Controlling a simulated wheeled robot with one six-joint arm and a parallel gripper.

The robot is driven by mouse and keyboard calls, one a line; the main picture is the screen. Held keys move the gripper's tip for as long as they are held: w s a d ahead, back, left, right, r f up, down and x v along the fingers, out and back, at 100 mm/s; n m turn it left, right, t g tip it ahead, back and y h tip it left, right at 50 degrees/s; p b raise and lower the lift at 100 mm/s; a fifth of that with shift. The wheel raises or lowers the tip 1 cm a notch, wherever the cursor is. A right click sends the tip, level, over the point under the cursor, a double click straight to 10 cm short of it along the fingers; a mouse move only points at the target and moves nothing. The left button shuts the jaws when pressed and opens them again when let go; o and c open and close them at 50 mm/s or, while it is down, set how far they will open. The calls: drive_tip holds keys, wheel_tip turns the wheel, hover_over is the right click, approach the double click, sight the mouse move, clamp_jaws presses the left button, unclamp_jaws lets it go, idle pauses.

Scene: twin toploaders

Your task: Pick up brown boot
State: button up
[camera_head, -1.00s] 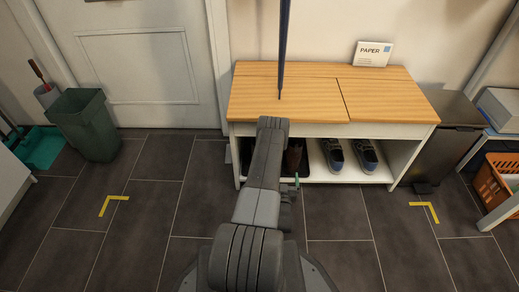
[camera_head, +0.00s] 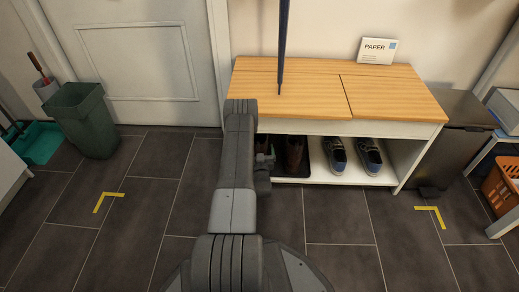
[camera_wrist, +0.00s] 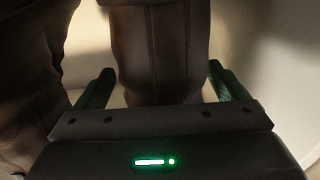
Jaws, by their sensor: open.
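A pair of brown boots (camera_head: 294,158) stands on a dark mat on the lower shelf of the bench; my arm hides part of the pair in the head view. In the wrist view, one brown boot (camera_wrist: 152,55) fills the middle, between the two green fingers of my gripper (camera_wrist: 160,85). The fingers are apart, one on each side of the boot. I cannot tell whether they touch it. The second boot (camera_wrist: 32,70) is a dark shape at the left, outside the left finger.
A white bench (camera_head: 315,126) with a wooden top hangs over the shelf. Grey sneakers (camera_head: 353,155) stand right of the boots. A dark bin (camera_head: 450,145) is at the right and a green bin (camera_head: 88,122) at the left. The tiled floor in front is clear.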

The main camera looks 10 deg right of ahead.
drive_tip(key=shift+w, duration=0.15)
drive_tip(key=shift+c, duration=0.2)
drive_tip(key=c, duration=1.8)
drive_tip(key=shift+c, duration=0.4)
drive_tip(key=shift+r, duration=0.25)
